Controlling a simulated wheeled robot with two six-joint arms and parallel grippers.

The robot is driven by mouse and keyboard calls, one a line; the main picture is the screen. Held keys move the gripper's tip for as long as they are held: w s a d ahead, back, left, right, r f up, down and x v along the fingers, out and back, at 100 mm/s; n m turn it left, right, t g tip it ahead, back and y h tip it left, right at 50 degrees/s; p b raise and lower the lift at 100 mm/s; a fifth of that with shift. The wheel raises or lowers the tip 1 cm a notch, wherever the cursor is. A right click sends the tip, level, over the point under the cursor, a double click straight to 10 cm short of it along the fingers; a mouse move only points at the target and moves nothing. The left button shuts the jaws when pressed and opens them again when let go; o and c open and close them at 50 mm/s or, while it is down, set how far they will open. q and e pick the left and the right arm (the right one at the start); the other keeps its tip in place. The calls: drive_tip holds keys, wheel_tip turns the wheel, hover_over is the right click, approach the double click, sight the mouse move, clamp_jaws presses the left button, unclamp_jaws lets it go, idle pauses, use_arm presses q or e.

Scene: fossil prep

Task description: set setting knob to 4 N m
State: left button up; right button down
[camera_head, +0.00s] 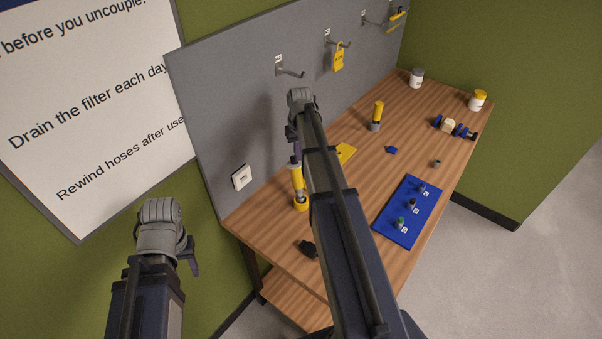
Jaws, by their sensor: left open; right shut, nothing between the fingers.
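A yellow upright tool (298,178) with a dark-centred yellow base stands near the left end of the wooden bench. I cannot make out a setting knob or scale on it at this size. My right gripper (296,155) is shut and empty, pointing down at the top of this tool; I cannot tell whether they touch. My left gripper (193,267) is open, off the bench at the lower left, with nothing in it. A second upright yellow tool with a grey lower end (377,112) stands farther back. My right arm hides part of the bench.
The wooden bench (411,121) carries a blue mat (388,226) with several small pieces, a yellow card (346,152), a black object (308,248), a blue piece (391,150) and two jars (416,78). A grey panel (230,110) with hooks stands behind.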

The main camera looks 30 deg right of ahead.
sight(291, 157)
drive_tip(key=shift+w, duration=0.2)
idle(0.3)
drive_tip(key=shift+a, duration=0.45)
drive_tip(key=shift+w+a, duration=0.15)
drive_tip(key=shift+a, duration=0.2)
idle(0.5)
drive_tip(key=shift+s+a+r, duration=0.1)
drive_tip(key=shift+s+a, duration=0.1)
drive_tip(key=shift+s, duration=0.05)
drive_tip(key=r+p, duration=0.2)
drive_tip(key=w+r+p, duration=0.1)
drive_tip(key=p, duration=0.1)
drive_tip(key=w+r+p, duration=0.1)
drive_tip(key=r+p, duration=0.1)
drive_tip(key=shift+w+d+r, duration=0.15)
drive_tip(key=shift+d+r, duration=0.15)
drive_tip(key=shift+f, duration=0.1)
